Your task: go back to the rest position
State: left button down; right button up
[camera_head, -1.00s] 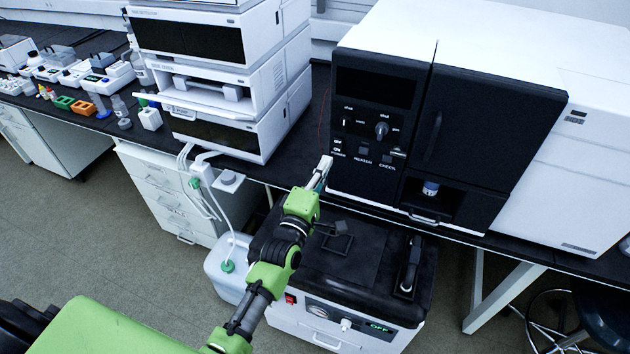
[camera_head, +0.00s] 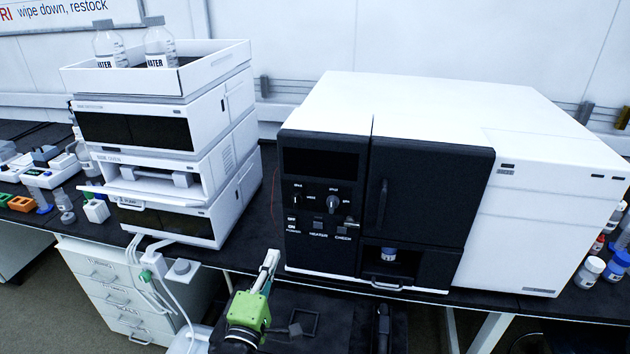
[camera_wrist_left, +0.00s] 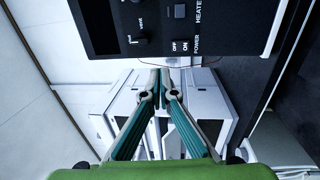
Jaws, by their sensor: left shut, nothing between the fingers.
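My left gripper (camera_head: 268,262) points up from the bottom of the head view, with its green wrist below it. It stands just in front of the bench edge, to the left of the black-fronted instrument (camera_head: 322,200). The wrist view shows its two fingers (camera_wrist_left: 162,72) brought together at the tips, with nothing between them. In that view the instrument's black control panel (camera_wrist_left: 160,28) is close above the fingers. My right gripper does not show.
A stack of white chromatography modules (camera_head: 205,215) with a tray (camera_head: 215,65) of water bottles stands at left. A white drawer unit (camera_head: 105,290) is under the bench. A black-topped unit (camera_head: 330,325) lies below my left gripper. Bottles (camera_head: 590,270) stand far right.

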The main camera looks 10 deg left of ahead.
pick_arm(q)
jog(key=s+d+f+m+g+h, duration=0.2)
jog(key=s+d+f+m+g, duration=0.1)
jog(key=s+f+m+g, duration=0.8)
jog(key=s+a+f+m+g+y, duration=0.1)
jog(key=s+f+m+g, duration=0.15)
jog(key=s, duration=0.45)
jog(key=s+a+f+m+g+y, duration=0.1)
jog(key=s+a+m, duration=0.15)
jog(key=s, duration=0.45)
jog(key=s+a+f+m+g, duration=0.1)
jog(key=s+m+g, duration=0.1)
jog(key=s+m, duration=0.35)
jog(key=s+f+n, duration=0.1)
jog(key=s+f, duration=0.1)
jog(key=f, duration=1.1)
jog(key=s+f+n, duration=0.1)
jog(key=s+f, duration=0.1)
jog(key=f, duration=1.2)
jog(key=s+a+f+g, duration=0.2)
jog(key=s+a+f, duration=0.1)
jog(key=s+f, duration=1.2)
jog(key=shift+s+f+y+b, duration=0.3)
jog(key=shift+s+f+b, duration=0.1)
jog(key=shift+s, duration=0.4)
